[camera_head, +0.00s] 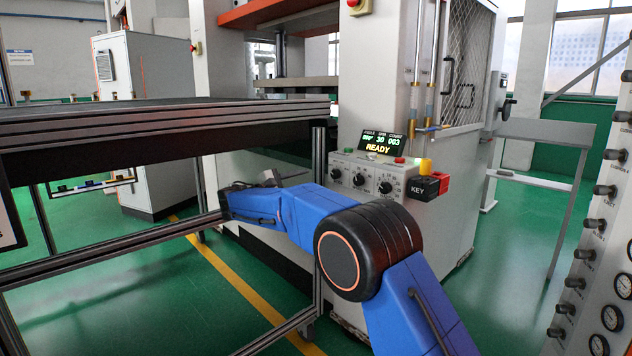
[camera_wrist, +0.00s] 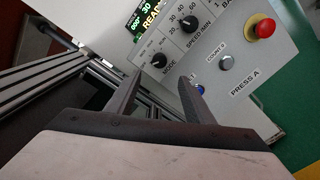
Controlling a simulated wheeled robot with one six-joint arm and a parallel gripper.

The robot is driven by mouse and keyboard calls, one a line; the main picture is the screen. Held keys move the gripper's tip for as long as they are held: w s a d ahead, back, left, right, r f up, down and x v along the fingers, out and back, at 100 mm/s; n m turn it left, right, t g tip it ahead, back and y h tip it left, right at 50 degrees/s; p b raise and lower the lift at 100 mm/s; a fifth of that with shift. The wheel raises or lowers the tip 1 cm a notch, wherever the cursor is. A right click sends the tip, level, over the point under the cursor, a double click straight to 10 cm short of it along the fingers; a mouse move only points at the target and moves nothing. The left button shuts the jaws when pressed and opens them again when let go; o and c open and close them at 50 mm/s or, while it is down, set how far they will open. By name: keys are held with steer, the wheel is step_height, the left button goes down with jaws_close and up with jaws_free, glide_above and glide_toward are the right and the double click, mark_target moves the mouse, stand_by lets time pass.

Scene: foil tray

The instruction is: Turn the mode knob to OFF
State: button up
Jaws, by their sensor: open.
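The mode knob (camera_wrist: 159,60) is a round black knob on the light grey control panel (camera_wrist: 235,85), beside the word MODE in the wrist view. Its pointer setting is too small to read. In the head view it appears to be the leftmost knob (camera_head: 336,173) of the row under the READY display (camera_head: 380,147). My gripper (camera_wrist: 159,79) is open and empty. Its two dark fingers point toward the panel, with the mode knob showing beyond and between the tips, apart from them. In the head view my gripper (camera_head: 285,178) is left of the panel, partly hidden by my wrist.
The speed knob (camera_wrist: 189,23) is close beside the mode knob. A red mushroom button (camera_wrist: 265,27), a grey counter button (camera_wrist: 225,60) and a blue button (camera_wrist: 198,88) share the panel. A black-railed table frame (camera_head: 160,120) stands left of my arm. A red-and-black key box (camera_head: 428,187) projects at right.

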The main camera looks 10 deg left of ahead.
steer(key=shift+v, duration=2.6)
